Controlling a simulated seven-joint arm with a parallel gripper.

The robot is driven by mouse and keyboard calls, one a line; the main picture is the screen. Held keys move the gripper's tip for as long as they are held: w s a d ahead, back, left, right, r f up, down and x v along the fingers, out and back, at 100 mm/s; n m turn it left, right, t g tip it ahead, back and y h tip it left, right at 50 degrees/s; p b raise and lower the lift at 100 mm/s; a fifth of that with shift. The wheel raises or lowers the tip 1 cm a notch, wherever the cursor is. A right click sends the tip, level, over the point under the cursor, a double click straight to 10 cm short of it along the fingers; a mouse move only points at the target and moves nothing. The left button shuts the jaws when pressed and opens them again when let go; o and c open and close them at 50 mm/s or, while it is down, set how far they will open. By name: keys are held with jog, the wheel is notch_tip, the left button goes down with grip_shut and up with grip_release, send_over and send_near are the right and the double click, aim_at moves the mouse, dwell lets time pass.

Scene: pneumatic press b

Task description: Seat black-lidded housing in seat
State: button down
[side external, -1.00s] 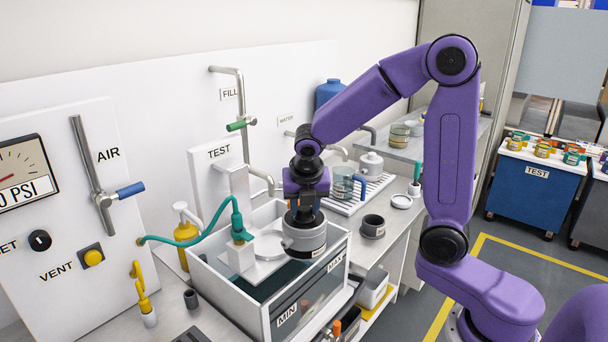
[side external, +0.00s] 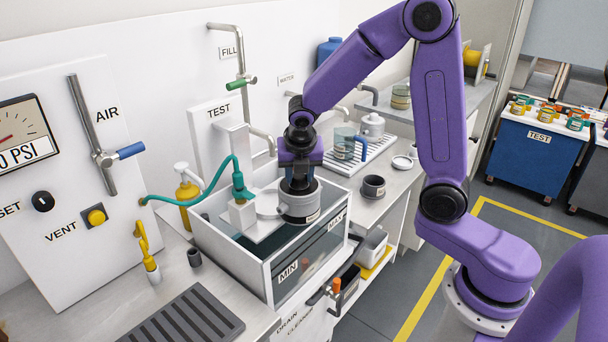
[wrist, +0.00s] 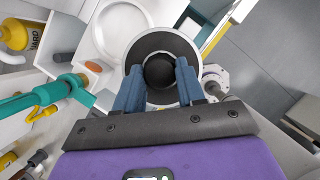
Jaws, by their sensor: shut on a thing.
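My gripper (wrist: 158,85) is shut on the black-lidded housing (wrist: 158,44), its two blue fingers on either side of the round black knob on the lid. The housing is a grey cylinder with a dark top; it also shows in the side external view (side external: 300,207), below my wrist and over the right part of the water tank (side external: 240,274). The seat (side external: 268,204) is a pale round plate on a white bracket in the tank, left of the housing; it also shows in the wrist view (wrist: 120,32). I cannot tell whether housing and bracket touch.
A teal hose (side external: 204,168) runs to a teal fitting on the bracket's left. A yellow bottle (side external: 187,196) stands behind the tank. A dark cup (side external: 373,188) and a drain tray (side external: 352,158) with a clear jug stand on the right counter.

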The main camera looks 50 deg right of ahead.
jog(key=w, duration=1)
dwell(0.5)
jog(key=shift+w+f, duration=0.1)
jog(key=shift+w, duration=0.05)
jog(key=shift+f, duration=1.05)
dwell(0.5)
jog(key=c, duration=0.6)
grip_release()
jog(key=v, duration=1.7)
jog(key=shift+r, duration=0.2)
jog(key=shift+a, duration=0.1)
